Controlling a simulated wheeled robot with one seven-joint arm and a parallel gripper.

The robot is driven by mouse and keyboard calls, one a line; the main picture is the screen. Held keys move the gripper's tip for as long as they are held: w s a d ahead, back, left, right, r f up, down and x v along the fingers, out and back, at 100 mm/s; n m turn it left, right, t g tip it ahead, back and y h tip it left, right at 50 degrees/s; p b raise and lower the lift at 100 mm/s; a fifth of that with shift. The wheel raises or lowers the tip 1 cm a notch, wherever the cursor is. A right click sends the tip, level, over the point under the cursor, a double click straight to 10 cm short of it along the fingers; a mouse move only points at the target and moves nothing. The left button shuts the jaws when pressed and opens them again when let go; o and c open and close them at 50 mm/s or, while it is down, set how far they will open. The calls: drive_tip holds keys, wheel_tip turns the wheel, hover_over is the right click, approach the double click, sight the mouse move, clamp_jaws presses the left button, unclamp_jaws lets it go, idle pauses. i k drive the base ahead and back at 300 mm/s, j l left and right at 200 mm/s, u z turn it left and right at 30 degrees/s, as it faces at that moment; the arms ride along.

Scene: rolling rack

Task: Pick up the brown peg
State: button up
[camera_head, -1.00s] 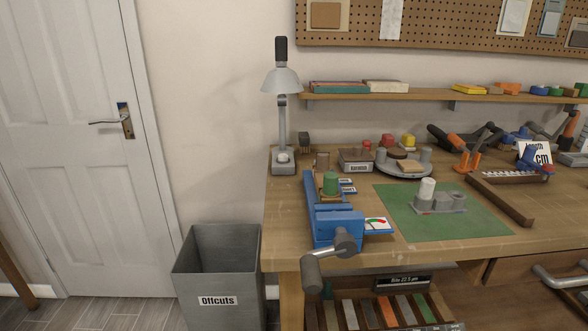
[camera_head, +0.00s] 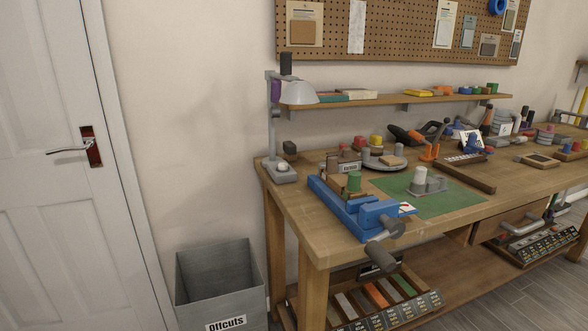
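A small brown upright shape (camera_head: 332,163), which looks like the brown peg, stands on the workbench behind the blue vise (camera_head: 345,209). It is small and partly hidden, so I cannot make out its full outline. A white peg (camera_head: 420,174) stands in a grey holder (camera_head: 428,187) on the green mat (camera_head: 455,201). My gripper is not in view.
A grey turntable (camera_head: 385,166) and a small labelled box (camera_head: 349,167) stand behind the vise. A grey offcuts bin (camera_head: 218,288) is on the floor at left. A shelf (camera_head: 385,101) runs along the wall.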

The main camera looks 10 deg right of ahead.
sight(332, 160)
drive_tip(key=i+j+u, duration=0.25)
drive_tip(key=i, duration=0.15)
drive_tip(key=i+j+u, duration=0.25)
drive_tip(key=i, duration=0.15)
drive_tip(key=i+u, duration=0.2)
drive_tip(key=i, duration=0.25)
